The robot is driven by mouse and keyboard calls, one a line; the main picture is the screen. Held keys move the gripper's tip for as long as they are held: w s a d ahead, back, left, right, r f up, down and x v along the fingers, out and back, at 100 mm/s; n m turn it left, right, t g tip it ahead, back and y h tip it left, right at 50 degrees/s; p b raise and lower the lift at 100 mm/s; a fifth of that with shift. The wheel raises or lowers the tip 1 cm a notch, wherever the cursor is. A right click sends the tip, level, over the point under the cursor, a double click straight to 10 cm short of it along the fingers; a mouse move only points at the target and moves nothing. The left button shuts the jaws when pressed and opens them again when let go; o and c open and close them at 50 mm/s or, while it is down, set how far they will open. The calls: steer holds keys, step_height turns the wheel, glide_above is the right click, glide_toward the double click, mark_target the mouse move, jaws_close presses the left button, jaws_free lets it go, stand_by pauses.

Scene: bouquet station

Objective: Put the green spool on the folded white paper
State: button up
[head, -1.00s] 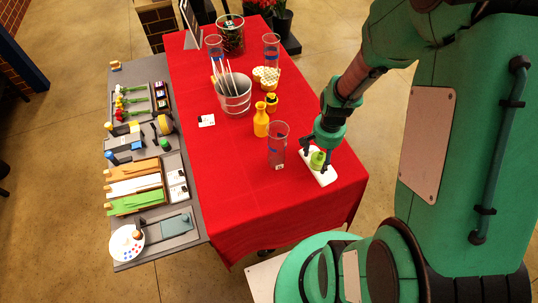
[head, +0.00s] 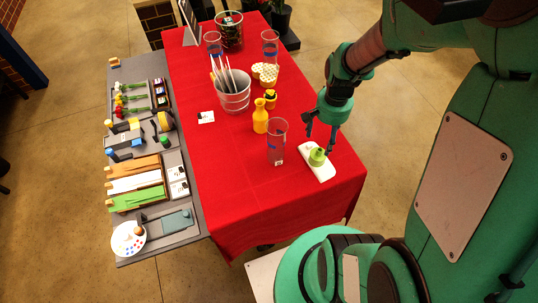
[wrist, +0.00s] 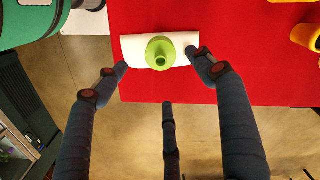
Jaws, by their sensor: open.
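The green spool (head: 317,156) stands on the folded white paper (head: 325,173) near the right front edge of the red table. In the wrist view the spool (wrist: 160,53) sits upright near the middle of the paper (wrist: 133,47), its hole facing up. My gripper (head: 320,140) is open, above and just behind the spool, apart from it. In the wrist view its fingers (wrist: 163,80) are spread wide and nothing is between them.
A clear glass cylinder (head: 277,145) stands just left of the paper. A yellow bottle (head: 260,117), a small yellow jar (head: 270,99) and a metal bucket (head: 233,97) stand farther back. Red cloth (head: 240,190) is bare at the front left. A grey side table (head: 195,215) holds trays.

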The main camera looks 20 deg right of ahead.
stand_by(0.4)
steer(key=s+a+r+n+t, duration=0.15)
steer(key=a+r, duration=0.25)
steer(key=r, duration=0.4)
steer(key=a+r+n+t, duration=0.2)
steer(key=a+r+n, duration=0.15)
steer(key=r, duration=0.55)
steer(key=s+a+r+n+t, duration=0.2)
steer(key=s+a+r+n, duration=0.2)
steer(key=s+a+r, duration=0.3)
step_height(320, 180, up, 4)
steer(key=shift+s+a+f, duration=0.1)
steer(key=shift+s+a, duration=0.3)
steer(key=shift+a, duration=0.35)
step_height(320, 180, down, 6)
steer(key=b, duration=0.6)
steer(key=shift+d+f+b, duration=0.2)
steer(key=shift+b, duration=0.1)
